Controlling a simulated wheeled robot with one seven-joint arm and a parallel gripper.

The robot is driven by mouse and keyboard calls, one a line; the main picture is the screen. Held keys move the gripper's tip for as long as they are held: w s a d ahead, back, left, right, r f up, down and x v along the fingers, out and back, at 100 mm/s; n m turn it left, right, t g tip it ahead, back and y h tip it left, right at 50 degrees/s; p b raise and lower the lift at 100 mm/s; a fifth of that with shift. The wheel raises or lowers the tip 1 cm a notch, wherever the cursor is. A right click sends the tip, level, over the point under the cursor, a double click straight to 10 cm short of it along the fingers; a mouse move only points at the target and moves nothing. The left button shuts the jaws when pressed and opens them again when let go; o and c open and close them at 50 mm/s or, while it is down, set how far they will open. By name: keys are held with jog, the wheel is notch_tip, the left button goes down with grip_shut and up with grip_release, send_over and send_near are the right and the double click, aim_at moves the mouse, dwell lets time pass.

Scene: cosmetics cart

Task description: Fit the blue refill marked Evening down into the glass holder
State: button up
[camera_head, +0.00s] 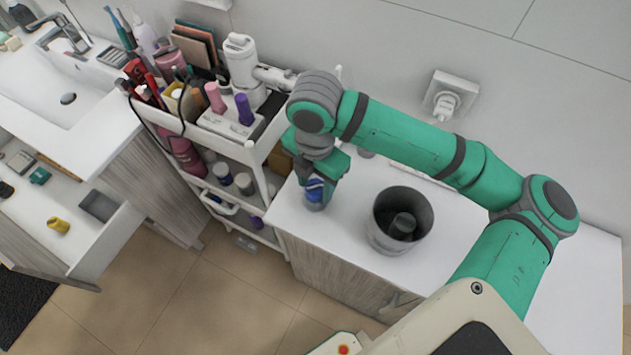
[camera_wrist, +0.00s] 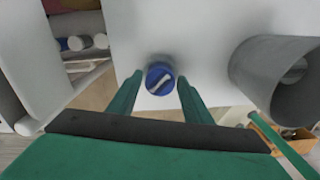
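The blue refill (camera_head: 315,187) is at the left part of the white counter, partly hidden by my gripper (camera_head: 323,180). In the wrist view the blue refill (camera_wrist: 158,77) shows from above as a round blue top with a pale mark; I cannot read a label. A greyish, clear-looking base (camera_head: 314,204) shows under the blue, seemingly the glass holder; how deep the refill sits in it is hidden. My gripper (camera_wrist: 159,82) points down with one finger on each side of the refill. Narrow gaps show between fingers and refill, so it looks open.
A grey bin (camera_head: 376,236) with a dark inside stands on the counter to the right of my gripper; it also shows at the wrist view's right (camera_wrist: 262,62). A crowded cosmetics cart (camera_head: 255,150) stands close on the left. The counter's front edge is near.

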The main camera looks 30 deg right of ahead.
aim_at(315, 187)
jog(key=shift+o, duration=0.3)
notch_tip(315, 187, up, 12)
dwell(0.6)
jog(key=shift+r, duration=0.1)
